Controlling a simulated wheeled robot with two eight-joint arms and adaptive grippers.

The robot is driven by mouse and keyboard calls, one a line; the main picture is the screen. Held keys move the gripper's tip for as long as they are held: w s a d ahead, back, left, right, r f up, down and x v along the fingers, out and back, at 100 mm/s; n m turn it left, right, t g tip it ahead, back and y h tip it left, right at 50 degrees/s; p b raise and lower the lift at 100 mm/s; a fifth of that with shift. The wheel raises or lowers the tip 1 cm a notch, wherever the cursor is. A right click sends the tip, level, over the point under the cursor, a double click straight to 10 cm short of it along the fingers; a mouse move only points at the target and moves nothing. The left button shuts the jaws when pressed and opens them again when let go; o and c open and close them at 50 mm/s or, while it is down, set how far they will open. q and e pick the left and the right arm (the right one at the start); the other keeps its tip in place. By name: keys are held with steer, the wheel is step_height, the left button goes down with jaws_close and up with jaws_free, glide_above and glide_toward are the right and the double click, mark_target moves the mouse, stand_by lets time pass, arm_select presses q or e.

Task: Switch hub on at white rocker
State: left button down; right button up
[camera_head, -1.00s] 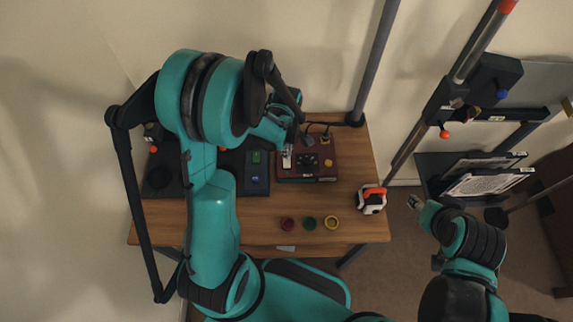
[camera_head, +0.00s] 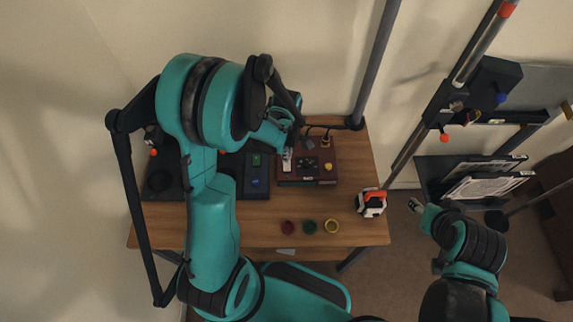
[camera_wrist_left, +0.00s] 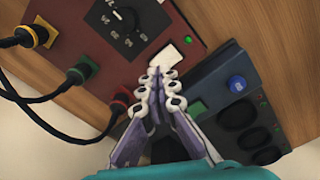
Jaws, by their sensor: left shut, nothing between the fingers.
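The hub (camera_head: 318,172) is a reddish-brown box at the back of the desk, with a dark dial on top. In the left wrist view the hub (camera_wrist_left: 183,22) shows a black dial (camera_wrist_left: 125,20) and the white rocker (camera_wrist_left: 172,57). My left gripper (camera_wrist_left: 158,74) is shut and empty, its fingertips right at the rocker's near edge; I cannot tell whether they touch it. In the head view the left gripper (camera_head: 288,152) is over the hub's left side, partly hidden by my arm. My right gripper (camera_head: 415,204) is off the desk's right side, too small to read.
Cables run to yellow (camera_wrist_left: 40,35), green (camera_wrist_left: 83,68) and red (camera_wrist_left: 120,103) plugs on the hub. A dark unit with a blue button (camera_wrist_left: 237,84) stands beside it. Three small coloured rings, one yellow (camera_head: 332,226), lie on the clear front desk. An orange-and-white item (camera_head: 371,203) sits at the right edge.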

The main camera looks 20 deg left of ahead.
arm_select(q)
steer(key=shift+f+b, duration=1.05)
steer(key=shift+f, duration=0.05)
stand_by(0.7)
steer(key=shift+r, duration=0.1)
steer(key=shift+r+p, duration=2.5)
steer(key=shift+r, duration=0.95)
step_height(320, 180, up, 7)
steer(key=m+t+b, duration=0.3)
steer(key=m, duration=0.4)
glide_above(287, 164)
steer(key=s+d, duration=0.2)
steer(key=s, duration=0.1)
steer(key=s+d+r+m+t+b, duration=0.2)
steer(key=s+r+m+t+b, duration=0.1)
steer(key=s+m, duration=0.4)
steer(key=m+t, duration=0.1)
steer(key=m, duration=0.2)
steer(key=shift+s+r, duration=0.2)
